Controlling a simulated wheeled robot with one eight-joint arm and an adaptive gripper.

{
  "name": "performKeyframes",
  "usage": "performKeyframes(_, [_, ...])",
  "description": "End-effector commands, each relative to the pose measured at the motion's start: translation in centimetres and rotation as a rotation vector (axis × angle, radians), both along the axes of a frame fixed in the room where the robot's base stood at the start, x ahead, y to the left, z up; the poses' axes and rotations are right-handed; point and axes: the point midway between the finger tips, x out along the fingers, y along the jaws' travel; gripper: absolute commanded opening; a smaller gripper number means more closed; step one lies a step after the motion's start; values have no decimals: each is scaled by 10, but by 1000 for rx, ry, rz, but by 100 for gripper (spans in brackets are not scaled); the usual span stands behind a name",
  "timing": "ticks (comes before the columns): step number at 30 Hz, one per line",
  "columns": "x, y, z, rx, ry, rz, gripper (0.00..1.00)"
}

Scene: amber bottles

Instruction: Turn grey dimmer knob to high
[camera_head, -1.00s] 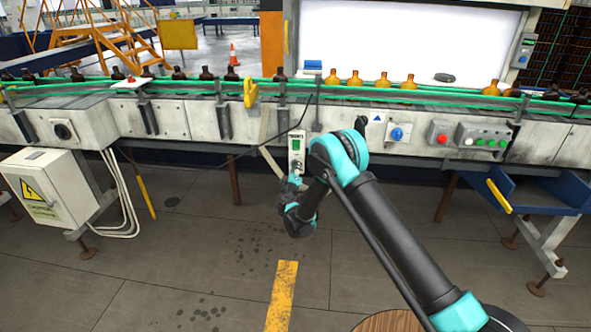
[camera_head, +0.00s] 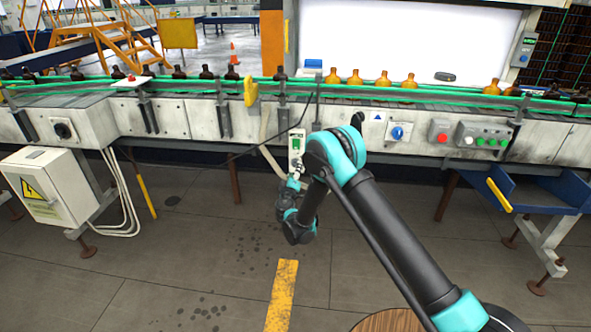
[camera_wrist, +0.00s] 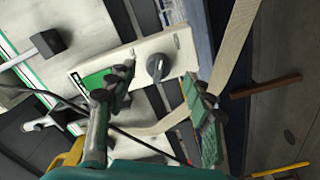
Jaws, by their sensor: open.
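The grey dimmer knob (camera_wrist: 157,67) is round with a pale pointer mark and sits on a white control plate (camera_wrist: 88,71), beside a green panel. In the wrist view my gripper (camera_wrist: 158,78) is open, with one green-padded finger on each side of the knob. A gap shows between the knob and each finger; depth to the knob is hard to judge. In the head view the white plate (camera_head: 297,135) hangs on the conveyor front, and my gripper (camera_head: 294,181) is just below it. The knob is too small to make out clearly there.
A black cable (camera_wrist: 60,97) and a beige strap (camera_wrist: 233,45) pass close to the plate. A blue knob (camera_head: 397,133) and a red button (camera_head: 442,138) are farther right on the conveyor front. Amber bottles (camera_head: 382,80) stand on the belt above. The floor below is open.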

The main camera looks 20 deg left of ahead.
Motion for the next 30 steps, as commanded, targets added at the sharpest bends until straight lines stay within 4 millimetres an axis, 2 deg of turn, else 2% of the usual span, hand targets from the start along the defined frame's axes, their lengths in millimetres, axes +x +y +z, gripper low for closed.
performKeyframes(6, [-29, -7, 0, 0, 0, 1, 52])
performKeyframes(11, [-36, -10, 0, 0, 0, -1, 52])
performKeyframes(25, [-35, -12, 1, 1, 3, -5, 52])
performKeyframes(28, [-27, -25, 10, 8, 21, -30, 52])
performKeyframes(30, [-15, -46, 21, 18, 49, -65, 52])
